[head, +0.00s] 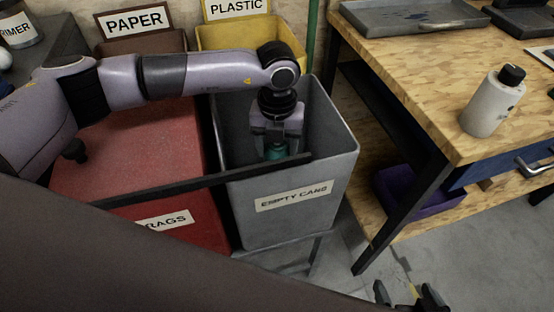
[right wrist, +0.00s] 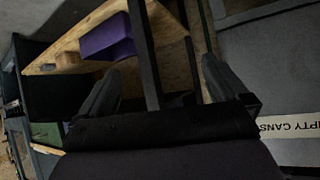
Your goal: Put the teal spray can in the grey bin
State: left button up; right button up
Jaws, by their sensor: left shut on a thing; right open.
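The grey bin (head: 300,218), labelled EMPTY CANS, stands in the middle of the head view; part of its wall also shows in the right wrist view (right wrist: 275,70). My left gripper (head: 275,143) points down inside the bin's opening and is shut on the teal spray can (head: 276,153). Only a small teal part of the can shows; the rest is hidden by the gripper and the bin's front rim. I cannot tell whether the can touches the bin floor. My right gripper (head: 408,295) is open and empty at the bottom right, and its fingers show in the right wrist view (right wrist: 160,90).
A red RAGS bin (head: 125,150) stands left of the grey bin, with PAPER (head: 140,42) and yellow PLASTIC (head: 235,35) bins behind. A wooden workbench (head: 430,95) on the right holds a white bottle (head: 492,103) and trays. A purple bin (head: 415,190) sits on its lower shelf.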

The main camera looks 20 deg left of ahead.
pick_arm(q)
notch_tip(320, 180, down, 5)
jog(key=shift+r+b, duration=0.2)
jog(key=shift+b, duration=0.15)
jog(key=shift+f, duration=0.15)
pick_arm(e)
jog(key=shift+w+a+r, duration=0.2)
jog(key=shift+w, duration=0.3)
pick_arm(q)
jog(key=o, duration=1.4)
jog(key=shift+f, duration=0.1)
